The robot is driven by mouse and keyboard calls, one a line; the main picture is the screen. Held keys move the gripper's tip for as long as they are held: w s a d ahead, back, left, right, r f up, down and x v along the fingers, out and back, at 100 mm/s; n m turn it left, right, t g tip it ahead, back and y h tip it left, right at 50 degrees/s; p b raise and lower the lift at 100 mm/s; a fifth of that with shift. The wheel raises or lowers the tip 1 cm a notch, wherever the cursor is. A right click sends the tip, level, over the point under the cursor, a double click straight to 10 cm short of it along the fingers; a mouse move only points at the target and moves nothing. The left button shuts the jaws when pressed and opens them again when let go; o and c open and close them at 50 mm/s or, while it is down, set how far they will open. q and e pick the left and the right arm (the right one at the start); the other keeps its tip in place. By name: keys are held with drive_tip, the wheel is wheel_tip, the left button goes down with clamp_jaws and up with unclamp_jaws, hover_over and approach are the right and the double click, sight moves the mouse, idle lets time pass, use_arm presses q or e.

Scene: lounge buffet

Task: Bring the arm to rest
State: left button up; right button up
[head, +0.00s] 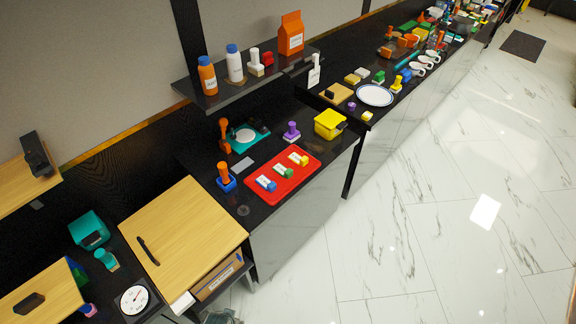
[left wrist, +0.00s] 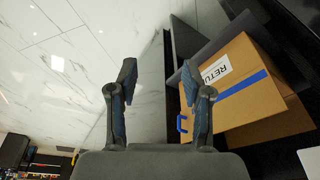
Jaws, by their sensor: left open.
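My left gripper (left wrist: 158,80) is open in the left wrist view. Its two dark fingers stand apart with nothing between them; pale marble floor and a grey cabinet face show behind. A cardboard box (left wrist: 247,92) with a blue stripe and a label starting "RETU" lies to the right of the fingers, partly behind the right one. Whether that finger touches it I cannot tell. In the head view a small grey shape at the bottom edge may be part of this gripper. My right gripper is in neither view.
A wooden-topped cabinet (head: 185,235) has an open compartment with a cardboard box (head: 217,279) at its front. A red tray (head: 291,187) with small blocks, a yellow tub (head: 329,123) and a white plate (head: 374,95) sit along the dark counter. The marble floor (head: 430,220) at right is clear.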

use_arm(q)
drive_tip(key=s+f+g, duration=0.1)
drive_tip(key=s+f, duration=0.3)
drive_tip(key=f, duration=0.6)
drive_tip(key=s+f, duration=0.5)
drive_tip(key=f, duration=0.4)
drive_tip(key=s+a+f, duration=0.3)
drive_tip(key=s+f, duration=0.5)
drive_tip(key=s, duration=0.4)
drive_tip(key=shift+f+g, duration=0.15)
drive_tip(key=shift+g, duration=0.25)
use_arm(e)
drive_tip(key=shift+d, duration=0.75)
use_arm(q)
drive_tip(key=shift+d, duration=0.15)
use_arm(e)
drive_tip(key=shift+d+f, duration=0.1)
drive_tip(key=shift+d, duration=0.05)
